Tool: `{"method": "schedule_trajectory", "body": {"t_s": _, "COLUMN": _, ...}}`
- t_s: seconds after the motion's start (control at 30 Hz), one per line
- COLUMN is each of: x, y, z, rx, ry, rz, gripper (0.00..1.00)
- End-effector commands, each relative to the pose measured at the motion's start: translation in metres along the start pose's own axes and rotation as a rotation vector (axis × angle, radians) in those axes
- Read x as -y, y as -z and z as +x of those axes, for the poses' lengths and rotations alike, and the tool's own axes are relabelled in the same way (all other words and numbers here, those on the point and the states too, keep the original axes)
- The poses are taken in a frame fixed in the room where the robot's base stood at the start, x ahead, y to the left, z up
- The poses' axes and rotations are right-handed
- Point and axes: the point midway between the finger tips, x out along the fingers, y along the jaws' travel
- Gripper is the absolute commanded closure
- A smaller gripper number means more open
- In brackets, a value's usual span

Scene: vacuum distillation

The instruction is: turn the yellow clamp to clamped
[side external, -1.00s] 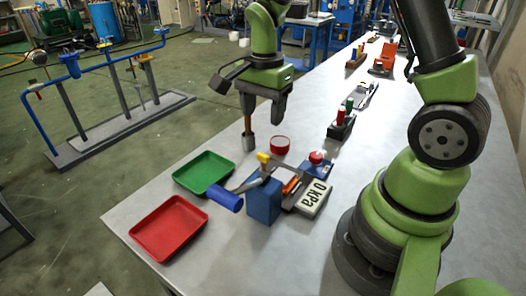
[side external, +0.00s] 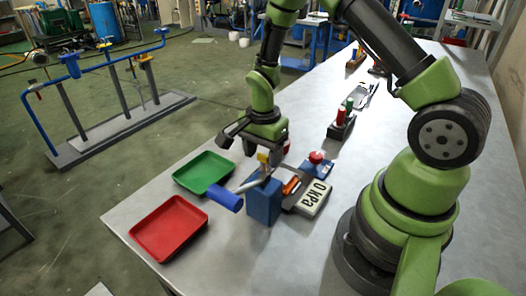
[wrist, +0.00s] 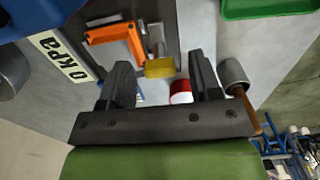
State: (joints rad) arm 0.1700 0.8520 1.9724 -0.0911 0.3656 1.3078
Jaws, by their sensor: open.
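The yellow clamp (side external: 263,157) is a small yellow block on the apparatus, just above the blue block (side external: 263,203). In the wrist view the yellow clamp (wrist: 160,68) lies between and beyond the two fingertips, beside the orange part (wrist: 115,42). My gripper (side external: 268,158) is open and points down, with its fingers close above and behind the clamp. In the wrist view my gripper (wrist: 160,75) has a wide gap with nothing held. I cannot tell whether a finger touches the clamp.
Green (side external: 204,172) and red (side external: 168,228) trays lie left. A grey-ended brown rod (wrist: 234,75) stands near one finger.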

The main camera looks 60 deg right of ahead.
Motion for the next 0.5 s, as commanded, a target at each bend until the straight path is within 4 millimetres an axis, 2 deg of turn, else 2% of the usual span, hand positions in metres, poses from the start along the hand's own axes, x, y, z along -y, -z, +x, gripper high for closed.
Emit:
{"method": "schedule_trajectory", "body": {"t_s": 0.1, "x": 0.0001, "y": 0.0, "z": -0.0003, "rx": 0.0, "ry": 0.0, "rz": 0.0, "gripper": 0.43}}
{"method": "schedule_trajectory", "body": {"t_s": 0.3, "x": 0.0002, "y": 0.0, "z": -0.0005, "rx": 0.0, "ry": 0.0, "rz": 0.0, "gripper": 0.89}}
{"method": "schedule_trajectory", "body": {"t_s": 0.33, "x": 0.0002, "y": 0.0, "z": -0.0005, "rx": 0.0, "ry": 0.001, "rz": 0.0, "gripper": 0.92}}
{"method": "schedule_trajectory", "body": {"t_s": 0.5, "x": 0.0003, "y": 0.0, "z": -0.0006, "rx": 0.0, "ry": 0.001, "rz": -0.005, "gripper": 0.92}}
